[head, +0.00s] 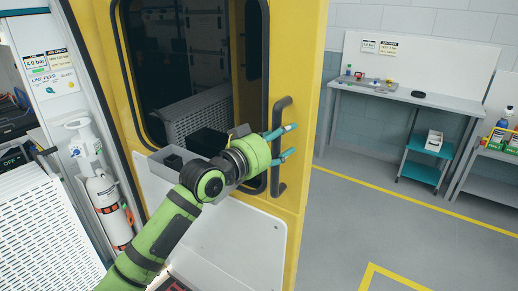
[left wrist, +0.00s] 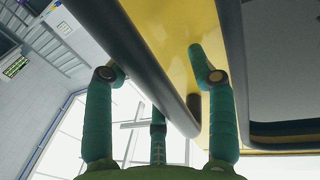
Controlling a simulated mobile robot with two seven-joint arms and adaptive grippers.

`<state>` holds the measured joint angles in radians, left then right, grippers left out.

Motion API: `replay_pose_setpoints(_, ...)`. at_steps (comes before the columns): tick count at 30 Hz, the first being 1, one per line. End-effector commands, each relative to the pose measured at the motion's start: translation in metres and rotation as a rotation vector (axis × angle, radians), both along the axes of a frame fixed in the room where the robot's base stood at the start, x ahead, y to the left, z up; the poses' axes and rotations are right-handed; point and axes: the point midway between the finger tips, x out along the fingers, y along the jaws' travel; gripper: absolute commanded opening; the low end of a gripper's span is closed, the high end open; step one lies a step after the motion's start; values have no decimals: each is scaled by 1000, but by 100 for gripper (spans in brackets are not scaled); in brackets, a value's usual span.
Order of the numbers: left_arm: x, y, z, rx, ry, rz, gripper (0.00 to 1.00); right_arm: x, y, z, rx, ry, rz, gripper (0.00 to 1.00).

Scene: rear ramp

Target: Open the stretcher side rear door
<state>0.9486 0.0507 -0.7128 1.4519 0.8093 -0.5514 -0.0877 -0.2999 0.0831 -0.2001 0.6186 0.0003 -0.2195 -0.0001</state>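The yellow door (head: 300,70) has a dark window and a white lower panel (head: 250,240). The workshop shows past its right edge; I cannot tell how far the door stands open. A black upright bar handle (head: 277,180) is on the door near that edge. My left gripper (head: 287,142) is at the handle with its teal fingers spread, one above the other. In the left wrist view, the black handle bar (left wrist: 150,65) runs between the open fingers (left wrist: 155,85). I cannot tell whether a finger touches it. My right gripper is not in view.
The grey floor (head: 350,220) right of the door is clear, with yellow lines.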

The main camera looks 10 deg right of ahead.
Motion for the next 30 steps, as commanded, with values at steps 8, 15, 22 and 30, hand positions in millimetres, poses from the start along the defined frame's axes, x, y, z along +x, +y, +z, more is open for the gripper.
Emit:
replay_pose_setpoints(8,-33,45,-1,1,-2,4,56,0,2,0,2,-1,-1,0)
replay_pose_setpoints(15,-56,76,0,0,-2,6,56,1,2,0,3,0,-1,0)
replay_pose_setpoints(22,-63,85,0,0,0,6,56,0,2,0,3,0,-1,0)
replay_pose_setpoints(30,-63,85,0,0,0,6,56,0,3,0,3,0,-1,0)
